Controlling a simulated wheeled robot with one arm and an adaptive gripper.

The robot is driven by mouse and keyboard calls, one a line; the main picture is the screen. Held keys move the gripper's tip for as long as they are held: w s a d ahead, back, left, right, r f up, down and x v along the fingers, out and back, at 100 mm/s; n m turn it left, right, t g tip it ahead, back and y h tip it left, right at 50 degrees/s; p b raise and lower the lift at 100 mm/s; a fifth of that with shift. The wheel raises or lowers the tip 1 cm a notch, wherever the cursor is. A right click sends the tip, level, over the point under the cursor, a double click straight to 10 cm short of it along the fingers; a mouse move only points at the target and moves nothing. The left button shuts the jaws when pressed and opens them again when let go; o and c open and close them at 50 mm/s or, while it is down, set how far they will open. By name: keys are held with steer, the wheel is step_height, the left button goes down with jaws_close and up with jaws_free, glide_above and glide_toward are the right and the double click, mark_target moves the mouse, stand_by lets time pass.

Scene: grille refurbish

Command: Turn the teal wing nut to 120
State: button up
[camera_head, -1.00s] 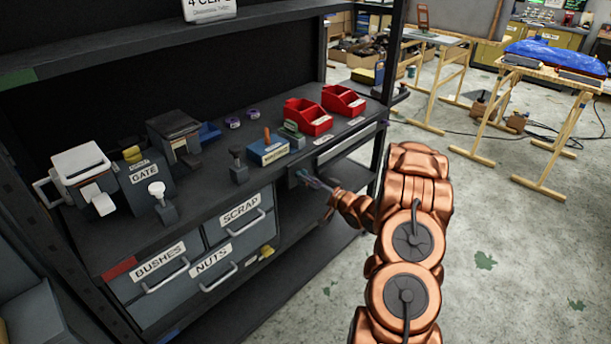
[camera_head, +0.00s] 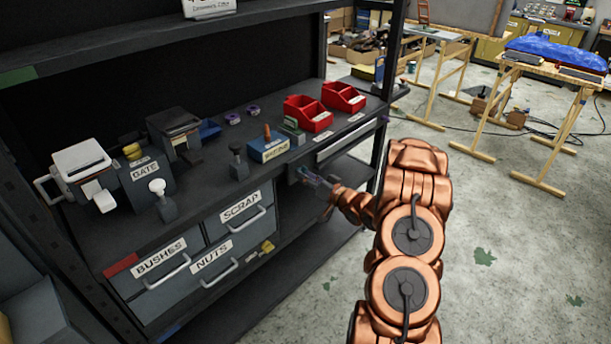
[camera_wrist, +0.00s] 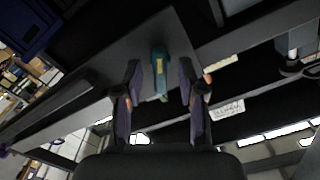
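The teal wing nut (camera_wrist: 159,72) shows in the upper middle of the wrist view, on a dark grey panel (camera_wrist: 110,75). It is a narrow upright piece with a yellow patch on it, and looks roughly in line with my fingers. My gripper (camera_wrist: 160,82) is open, with one dark purple finger to each side of the nut and a visible gap on both sides. It does not appear to touch the nut. In the head view my gripper (camera_head: 312,178) is at the front under the right part of the shelf. There the nut is too small to make out clearly.
The dark shelf top (camera_head: 215,205) lies above and left of my gripper, with red bins (camera_head: 308,112), a blue box (camera_head: 268,150) and a GATE block (camera_head: 147,180). Labelled drawers (camera_head: 240,222) are to the left. Open floor (camera_head: 500,240) is to the right.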

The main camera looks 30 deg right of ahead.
stand_by(0.3)
steer(key=v, duration=0.9)
steer(key=shift+b, duration=0.4)
stand_by(0.3)
stand_by(1.8)
